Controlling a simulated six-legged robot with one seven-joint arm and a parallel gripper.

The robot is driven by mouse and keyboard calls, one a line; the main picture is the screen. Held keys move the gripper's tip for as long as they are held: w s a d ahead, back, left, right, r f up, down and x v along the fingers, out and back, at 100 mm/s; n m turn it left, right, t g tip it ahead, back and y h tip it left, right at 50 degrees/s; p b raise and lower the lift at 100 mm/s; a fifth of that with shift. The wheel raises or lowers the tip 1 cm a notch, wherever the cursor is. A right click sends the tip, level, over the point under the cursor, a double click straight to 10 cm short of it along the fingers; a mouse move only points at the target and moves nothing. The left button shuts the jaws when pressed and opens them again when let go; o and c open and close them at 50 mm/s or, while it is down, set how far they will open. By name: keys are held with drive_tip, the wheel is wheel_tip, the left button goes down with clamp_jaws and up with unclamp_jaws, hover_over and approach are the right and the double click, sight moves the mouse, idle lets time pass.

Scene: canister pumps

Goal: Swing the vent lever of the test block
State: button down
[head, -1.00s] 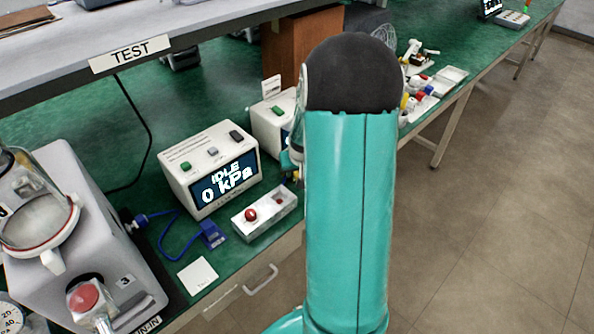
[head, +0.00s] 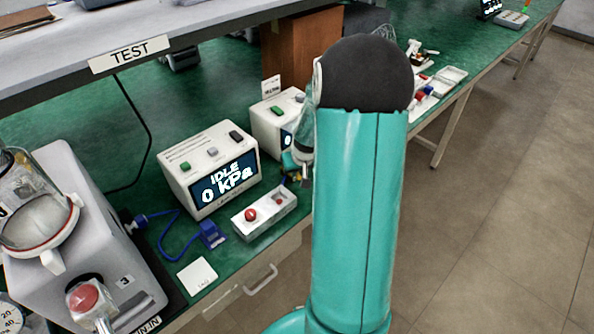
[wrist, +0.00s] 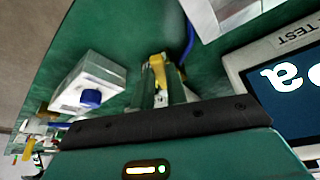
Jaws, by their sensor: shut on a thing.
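In the wrist view a yellow lever (wrist: 157,66) sits between the two fingers of my gripper (wrist: 161,88), which is shut on it. The test block under the lever is mostly hidden by the fingers and my gripper's dark body. In the head view my gripper (head: 296,172) is low over the green bench, just right of the white display unit (head: 209,168), which reads IDLE, 0 kPa. My own arm hides part of this area, and the lever's angle cannot be made out there.
A white tray (head: 246,228) with red knobs stands at the bench's front edge. A second white unit (head: 268,122) is behind my gripper. A grey pump (head: 110,235) with a blue hose stands at left. A white box with a blue knob (wrist: 91,98) is close by in the wrist view.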

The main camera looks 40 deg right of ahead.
drive_tip(key=shift+s+d+n+y, duration=0.2)
drive_tip(key=shift+d+n+y, duration=0.3)
drive_tip(key=shift+n, duration=0.6)
drive_tip(key=c, duration=1.4)
unclamp_jaws()
drive_tip(key=v, duration=1.3)
drive_tip(key=shift+s+r, duration=0.3)
drive_tip(key=shift+s, duration=0.1)
drive_tip(key=shift+a, duration=0.1)
